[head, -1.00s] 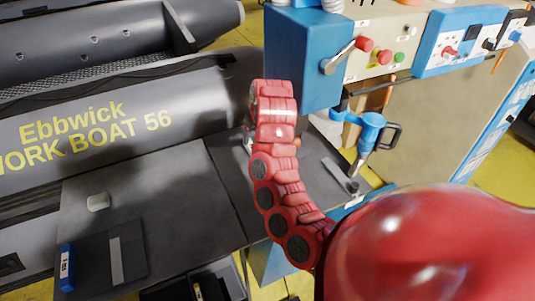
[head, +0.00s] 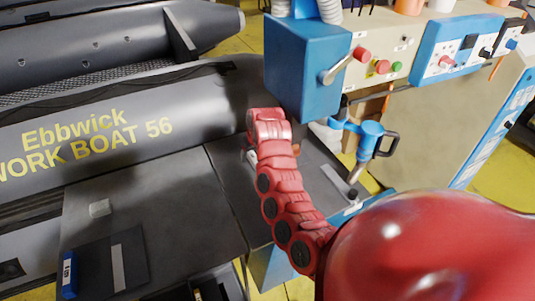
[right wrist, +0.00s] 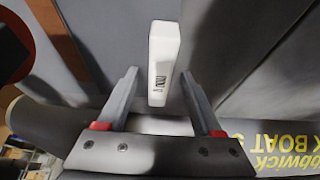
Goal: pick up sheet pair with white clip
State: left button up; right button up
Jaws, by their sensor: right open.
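The white clip (right wrist: 164,48) stands out in the right wrist view as a pale block with dark print. It lies between and just beyond the fingers of my right gripper (right wrist: 159,73), which are spread and not closed on it. The dark grey sheets by the clip blend with the grey surface around it, so their edges are hard to tell. In the head view my red right arm reaches over the table and hides most of that spot; a small pale piece (head: 252,158) shows beside it. My left gripper is out of view.
A dark sheet pair with a blue clip (head: 68,275) lies at the lower left of the dark table (head: 160,205). The grey boat (head: 190,100) lies behind; a blue machine box (head: 303,65) and blue clamp tool (head: 368,145) stand right.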

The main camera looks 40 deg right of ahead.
grip_shut()
dwell(0.6)
